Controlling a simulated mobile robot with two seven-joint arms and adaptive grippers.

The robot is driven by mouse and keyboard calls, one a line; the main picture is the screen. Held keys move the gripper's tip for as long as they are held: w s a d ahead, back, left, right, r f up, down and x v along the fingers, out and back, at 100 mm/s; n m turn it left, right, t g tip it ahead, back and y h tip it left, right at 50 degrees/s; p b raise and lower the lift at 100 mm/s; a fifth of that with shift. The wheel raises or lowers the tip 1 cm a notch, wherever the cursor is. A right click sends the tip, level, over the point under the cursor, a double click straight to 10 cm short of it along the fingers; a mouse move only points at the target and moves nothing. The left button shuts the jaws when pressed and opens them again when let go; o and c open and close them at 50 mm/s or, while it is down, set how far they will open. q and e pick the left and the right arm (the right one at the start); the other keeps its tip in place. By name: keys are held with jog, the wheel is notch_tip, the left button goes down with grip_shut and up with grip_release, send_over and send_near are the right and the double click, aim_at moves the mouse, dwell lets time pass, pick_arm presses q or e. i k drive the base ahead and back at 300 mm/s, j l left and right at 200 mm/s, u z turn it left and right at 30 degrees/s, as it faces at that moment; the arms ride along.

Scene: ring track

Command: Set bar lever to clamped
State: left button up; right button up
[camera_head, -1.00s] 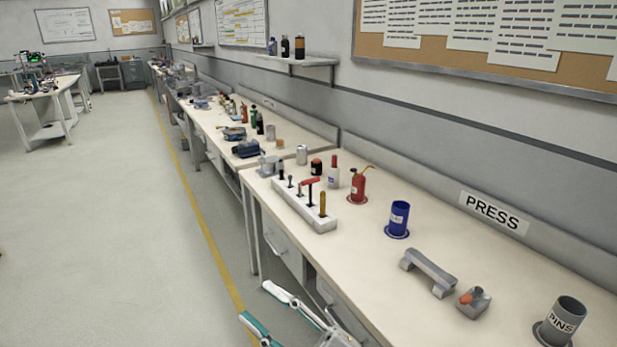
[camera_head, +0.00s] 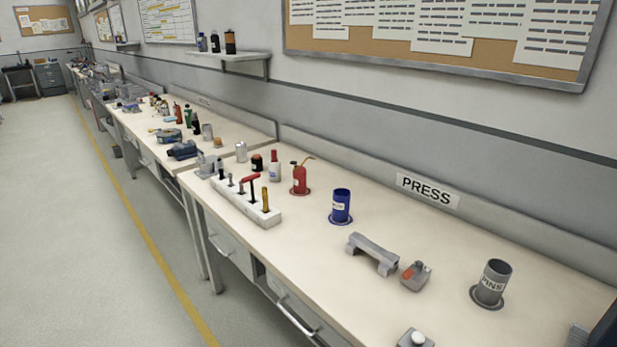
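I cannot make out a lever that is clearly the bar lever. On the near bench top (camera_head: 310,262) stands a grey bridge-shaped piece (camera_head: 372,252). Just right of it is a small grey block with an orange-red part (camera_head: 415,275). A grey block with a white knob (camera_head: 416,339) is cut by the bottom edge. Neither of my grippers shows in the head view.
A white tool block (camera_head: 243,208), a red oil can (camera_head: 300,179), a blue cup (camera_head: 341,206) and a grey PINS cup (camera_head: 491,283) stand on the bench. A dark object (camera_head: 602,330) is cut off at bottom right. The floor at left is clear.

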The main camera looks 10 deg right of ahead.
aim_at(407, 274)
jog(key=z, duration=1.9)
jog(key=k+j, duration=0.35)
jog(key=j, duration=0.15)
